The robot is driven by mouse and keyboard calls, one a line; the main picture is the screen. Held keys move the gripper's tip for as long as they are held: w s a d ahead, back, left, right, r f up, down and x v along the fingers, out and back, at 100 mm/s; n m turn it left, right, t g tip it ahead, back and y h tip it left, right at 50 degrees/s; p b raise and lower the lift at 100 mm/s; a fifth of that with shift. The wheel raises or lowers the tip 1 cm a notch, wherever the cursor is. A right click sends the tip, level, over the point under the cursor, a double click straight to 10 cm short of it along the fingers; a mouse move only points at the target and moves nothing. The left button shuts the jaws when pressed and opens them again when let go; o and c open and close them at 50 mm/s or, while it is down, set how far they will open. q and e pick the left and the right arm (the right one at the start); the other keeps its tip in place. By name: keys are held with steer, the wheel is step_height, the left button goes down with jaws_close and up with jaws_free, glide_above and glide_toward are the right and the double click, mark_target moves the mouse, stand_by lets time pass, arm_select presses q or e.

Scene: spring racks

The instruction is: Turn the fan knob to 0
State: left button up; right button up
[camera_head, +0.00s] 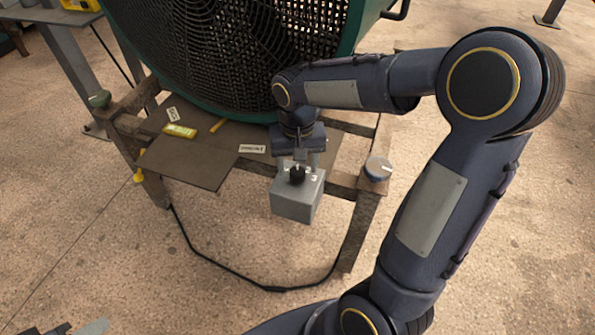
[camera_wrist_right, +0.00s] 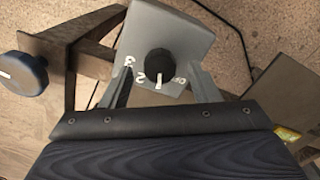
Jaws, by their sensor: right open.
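The fan knob (camera_head: 297,173) is small, round and black on the top of a grey control box (camera_head: 297,204) at the front edge of the fan's stand. In the right wrist view the knob (camera_wrist_right: 160,62) has white marks around it: a 3, a 2 and a blurred label. A white line lies at its near edge; I cannot tell if it is a pointer or a numeral. My right gripper (camera_head: 299,156) is open just behind the knob, its grey fingers spread to either side of it, with no clear contact. At the bottom left, a cut-off dark and grey part seems to be my left gripper (camera_head: 85,328).
A large green fan (camera_head: 230,40) with a black grille stands behind the box. A blue-rimmed knob (camera_head: 378,168) sits on the stand's right corner. A brown board (camera_head: 187,160), yellow pieces and white tags lie left of the box. A black cable (camera_head: 275,289) hangs below.

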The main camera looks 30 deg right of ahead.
steer(key=shift+f, duration=0.8)
steer(key=c, duration=1)
steer(key=shift+r, duration=0.1)
steer(key=n+p, duration=0.2)
steer(key=n, duration=0.1)
steer(key=shift+r, duration=0.1)
steer(key=shift+n+p, duration=1.2)
steer(key=shift+n, duration=1.3)
